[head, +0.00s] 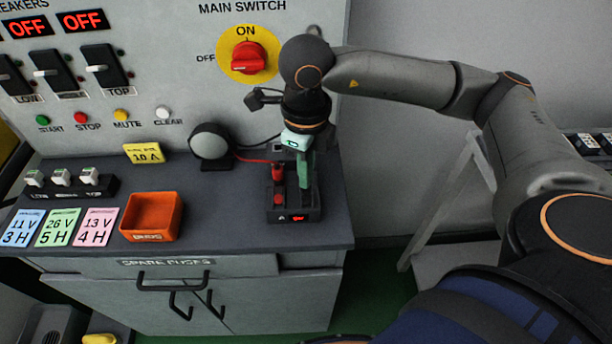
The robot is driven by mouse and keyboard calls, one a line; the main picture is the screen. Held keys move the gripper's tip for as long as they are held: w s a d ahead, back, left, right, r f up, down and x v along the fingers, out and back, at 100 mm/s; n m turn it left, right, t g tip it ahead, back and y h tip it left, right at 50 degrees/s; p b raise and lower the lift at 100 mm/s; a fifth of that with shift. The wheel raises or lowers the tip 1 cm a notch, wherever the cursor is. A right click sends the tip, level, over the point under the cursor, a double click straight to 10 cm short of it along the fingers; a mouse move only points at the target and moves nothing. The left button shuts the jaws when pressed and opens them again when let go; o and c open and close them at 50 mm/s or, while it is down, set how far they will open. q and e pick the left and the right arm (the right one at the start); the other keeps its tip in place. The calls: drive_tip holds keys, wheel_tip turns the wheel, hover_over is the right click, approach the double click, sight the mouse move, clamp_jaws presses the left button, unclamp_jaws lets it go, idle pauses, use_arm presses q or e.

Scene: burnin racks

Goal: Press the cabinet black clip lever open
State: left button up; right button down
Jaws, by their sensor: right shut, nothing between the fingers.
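A small black terminal block (292,214) stands on the counter below the main switch. A red clip (278,173) with a red cable rises on its left side. My right gripper (304,180) reaches down from above over the right side of the block, its greenish fingers shut with nothing between them. The fingertips are at or just above the block; I cannot tell whether they touch it. The black clip lever is not clearly seen; the fingers cover that side. My left gripper is not in view.
A round grey lamp-like object (210,146) and a yellow 10 A card (144,153) stand left of the block. An orange tray (152,217) and coloured cards (58,227) lie further left. The red main switch (248,57) is on the panel behind. The counter's front right is clear.

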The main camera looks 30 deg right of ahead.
drive_tip(key=shift+f+b, duration=0.45)
drive_tip(key=shift+f, duration=0.05)
drive_tip(key=shift+r+p, duration=1.7)
drive_tip(key=shift+r, duration=0.85)
